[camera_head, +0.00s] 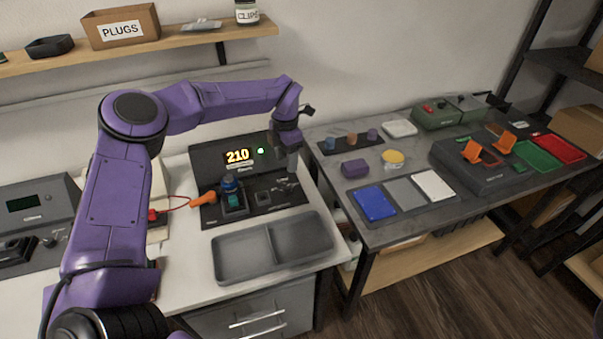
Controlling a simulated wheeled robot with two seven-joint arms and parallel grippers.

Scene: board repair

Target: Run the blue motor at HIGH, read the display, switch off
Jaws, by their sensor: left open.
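The blue motor (230,185) stands upright in a dark socket with a teal face at the left of the black test station (262,203). The station's display (238,156) shows 210 in lit orange digits. My left gripper (291,164) points down over the right side of the station, just above or at the small controls (284,187) there. It is open, and I cannot tell whether it touches them. The control's setting is too small to read. My right gripper is not in view.
An orange-handled tool (203,199) lies left of the motor. A grey two-part tray (273,247) sits in front of the station. On the right table (400,232) are colored motors, a purple block (355,168) and blue, grey and white pads. A shelf (190,40) runs above.

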